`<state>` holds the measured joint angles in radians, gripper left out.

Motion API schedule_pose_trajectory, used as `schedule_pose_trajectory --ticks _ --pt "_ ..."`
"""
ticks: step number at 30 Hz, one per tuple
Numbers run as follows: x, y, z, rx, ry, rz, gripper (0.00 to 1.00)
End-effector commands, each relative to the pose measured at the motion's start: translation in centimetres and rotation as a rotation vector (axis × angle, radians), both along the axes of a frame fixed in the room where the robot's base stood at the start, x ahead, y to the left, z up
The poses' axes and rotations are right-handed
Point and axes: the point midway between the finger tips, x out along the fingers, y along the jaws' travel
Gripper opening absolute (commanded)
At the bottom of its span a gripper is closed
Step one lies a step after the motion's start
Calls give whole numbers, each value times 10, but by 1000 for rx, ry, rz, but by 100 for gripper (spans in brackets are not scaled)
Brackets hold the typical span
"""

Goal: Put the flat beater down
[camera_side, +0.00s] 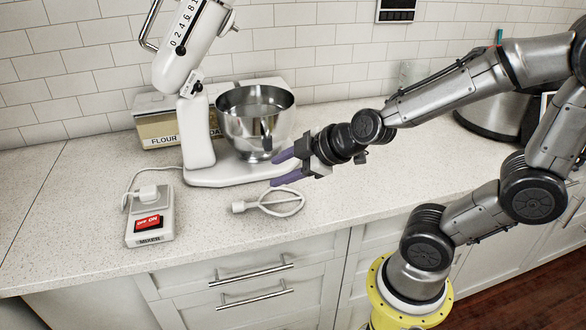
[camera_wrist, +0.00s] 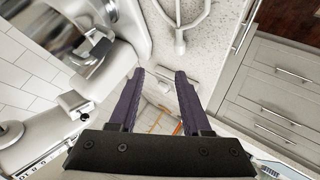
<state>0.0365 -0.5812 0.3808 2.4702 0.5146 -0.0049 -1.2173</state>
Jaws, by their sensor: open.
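The flat beater (camera_side: 282,202) is pale and lies flat on the counter in the side view, in front of the mixer. It also shows in the wrist view (camera_wrist: 181,22) near the top, beyond my fingers. My gripper (camera_side: 280,169) is open and empty, with its purple fingers a little above and behind the beater, close to the mixer's base. In the wrist view the fingers (camera_wrist: 160,76) are apart with nothing between them, and the beater is clear of them.
The white stand mixer (camera_side: 200,140), head tilted up, holds a steel bowl (camera_side: 257,120) just left of my gripper. A switch box (camera_side: 150,218) with a plug stands at left. A flour box (camera_side: 160,130) is behind. The counter right of the beater (camera_side: 350,190) is clear.

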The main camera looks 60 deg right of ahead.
Motion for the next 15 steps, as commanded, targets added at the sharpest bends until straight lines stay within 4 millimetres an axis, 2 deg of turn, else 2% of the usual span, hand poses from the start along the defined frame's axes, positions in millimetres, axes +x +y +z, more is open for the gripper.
schedule_pose_trajectory --ticks 5,9,15 --pt "-19 19 14 147 53 -23 48" --pt "-53 31 25 299 165 -113 48" --pt "-106 24 34 415 303 -339 48"
